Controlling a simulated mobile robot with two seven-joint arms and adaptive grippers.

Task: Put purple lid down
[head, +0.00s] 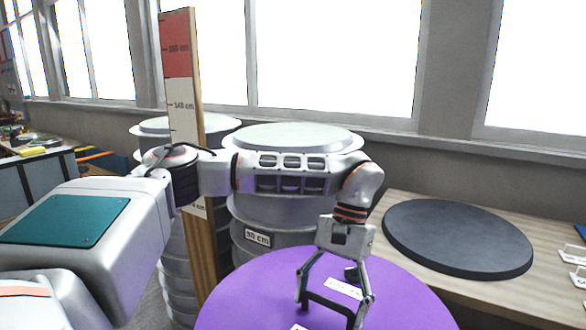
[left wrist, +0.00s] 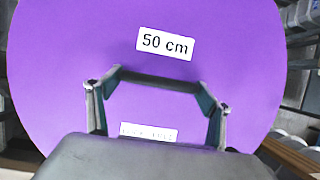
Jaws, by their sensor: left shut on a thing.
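The purple lid (head: 245,295) is a large round disc at the bottom centre of the head view. It fills much of the left wrist view (left wrist: 60,60), with a white "50 cm" label facing the camera. My left gripper (head: 334,300) is over the lid and shut on it. Its fingers also show against the purple face in the left wrist view (left wrist: 155,92). The lid's front edge is cut off in the head view. My right gripper is not in view.
A wooden table (head: 400,208) at right carries a dark round disc (head: 458,238). Grey ribbed drums with pale tops (head: 295,138) stand behind the lid. A cluttered bench (head: 35,160) is far left.

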